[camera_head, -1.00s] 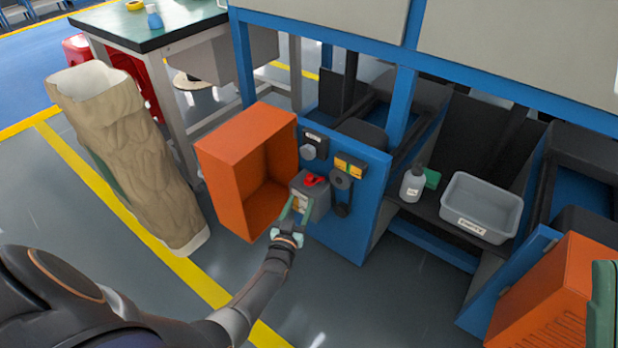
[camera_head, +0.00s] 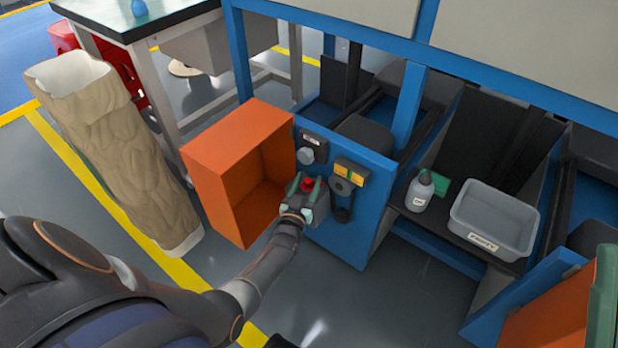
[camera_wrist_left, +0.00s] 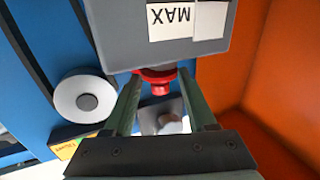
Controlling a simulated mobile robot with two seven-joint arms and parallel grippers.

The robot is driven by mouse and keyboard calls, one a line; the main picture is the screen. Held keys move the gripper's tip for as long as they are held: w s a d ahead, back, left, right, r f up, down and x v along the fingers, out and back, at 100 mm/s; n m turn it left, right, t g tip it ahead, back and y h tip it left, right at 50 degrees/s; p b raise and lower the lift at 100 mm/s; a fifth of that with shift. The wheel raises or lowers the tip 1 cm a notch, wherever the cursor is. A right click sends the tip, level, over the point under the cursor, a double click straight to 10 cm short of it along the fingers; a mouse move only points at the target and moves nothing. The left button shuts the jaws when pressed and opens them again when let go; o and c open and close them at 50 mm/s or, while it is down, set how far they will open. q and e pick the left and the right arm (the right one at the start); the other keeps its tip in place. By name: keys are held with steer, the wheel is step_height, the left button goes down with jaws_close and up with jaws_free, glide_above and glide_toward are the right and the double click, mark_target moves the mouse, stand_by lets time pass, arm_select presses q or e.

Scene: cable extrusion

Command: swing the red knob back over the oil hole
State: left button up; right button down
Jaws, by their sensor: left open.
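The red knob (camera_head: 309,184) sits on top of the small grey oil box (camera_head: 318,207) on the blue cabinet's front. In the left wrist view the red knob (camera_wrist_left: 158,75) lies between my fingers, under the edge of the box marked MAX (camera_wrist_left: 215,45). My left gripper (camera_head: 306,187) is open with one finger on each side of the knob; it also shows in the left wrist view (camera_wrist_left: 160,85). Small gaps seem to remain beside the knob. I cannot make out the oil hole. A green piece at the right edge may be part of my right gripper; its jaws cannot be made out.
An open orange box (camera_head: 215,185) stands just left of the oil box. A grey round knob (camera_head: 307,156) and a yellow switch plate (camera_head: 351,171) are on the blue panel (camera_head: 365,230). A bottle (camera_head: 420,191) and a grey bin (camera_head: 494,222) stand on the shelf at right.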

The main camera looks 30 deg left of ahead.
arm_select(q)
jaws_close()
stand_by(0.4)
